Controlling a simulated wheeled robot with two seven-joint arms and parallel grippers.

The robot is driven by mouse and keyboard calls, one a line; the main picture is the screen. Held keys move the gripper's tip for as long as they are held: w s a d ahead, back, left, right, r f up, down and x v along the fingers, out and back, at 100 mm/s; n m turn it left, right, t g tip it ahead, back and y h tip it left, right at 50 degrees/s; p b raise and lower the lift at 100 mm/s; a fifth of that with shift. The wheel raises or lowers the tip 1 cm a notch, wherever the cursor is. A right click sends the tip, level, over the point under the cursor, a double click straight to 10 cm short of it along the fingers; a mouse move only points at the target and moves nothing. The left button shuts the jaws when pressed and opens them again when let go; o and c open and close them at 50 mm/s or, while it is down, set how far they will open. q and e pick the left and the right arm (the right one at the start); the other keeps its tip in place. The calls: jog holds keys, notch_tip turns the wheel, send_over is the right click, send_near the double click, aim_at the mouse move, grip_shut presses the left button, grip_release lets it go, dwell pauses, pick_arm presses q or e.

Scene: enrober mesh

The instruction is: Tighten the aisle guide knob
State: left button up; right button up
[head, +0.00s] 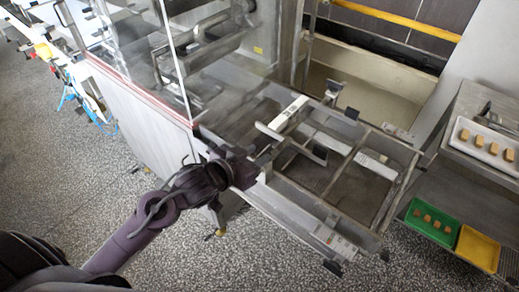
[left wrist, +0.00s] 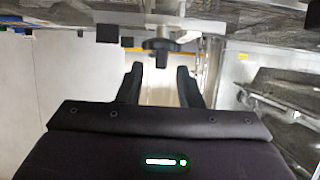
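A black knob (left wrist: 160,45) on a short metal stem shows at the top middle of the left wrist view. My left gripper (left wrist: 160,76) is open, with its two dark fingers apart. The knob lies beyond the fingertips, roughly in line with the gap, and nothing is between the fingers. In the head view, my left gripper (head: 266,158) is at the near left side of the metal frame (head: 310,205), beside the clear panel. I cannot pick out the knob in the head view. My right gripper is in neither view.
A clear panel (head: 165,60) with a red lower edge stands left of my gripper. Metal bars cross the open frame. At the right are a white tray (head: 477,152) of small brown blocks, a green tray (head: 446,237) and a yellow tray (head: 477,249). Speckled floor is clear in front.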

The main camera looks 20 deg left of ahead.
aim_at(269, 148)
pick_arm(q)
jog(key=shift+x, duration=1.1)
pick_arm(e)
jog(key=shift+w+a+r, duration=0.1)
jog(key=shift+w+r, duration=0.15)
pick_arm(q)
jog(key=shift+c, duration=0.2)
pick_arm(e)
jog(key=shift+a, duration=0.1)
pick_arm(q)
grip_shut()
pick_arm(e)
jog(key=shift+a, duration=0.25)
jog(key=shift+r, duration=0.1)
